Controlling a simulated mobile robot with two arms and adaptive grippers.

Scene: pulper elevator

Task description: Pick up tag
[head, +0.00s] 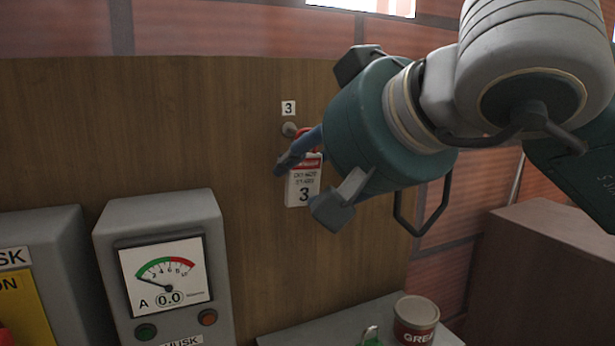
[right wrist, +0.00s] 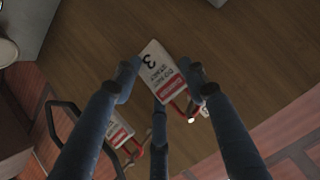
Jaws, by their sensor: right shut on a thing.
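The tag (head: 303,190) is a white card with a red header and a black 3, in front of the wooden board in the head view. My right gripper (head: 306,184) is shut on it, with fingers at either side. In the right wrist view the tag (right wrist: 160,72) lies between the fingertips (right wrist: 162,80), with a red loop at one end. A peg (head: 289,129) sits just above the tag, under a small label 3 (head: 288,108). I cannot tell whether the loop is still on the peg. My left gripper is not in view.
A second red-and-white tag (right wrist: 118,132) is partly hidden behind a finger in the wrist view. A grey ammeter box (head: 205,235) stands lower left. A grease can (head: 416,312) and a green padlock (head: 371,337) are on the grey surface (head: 325,325) below.

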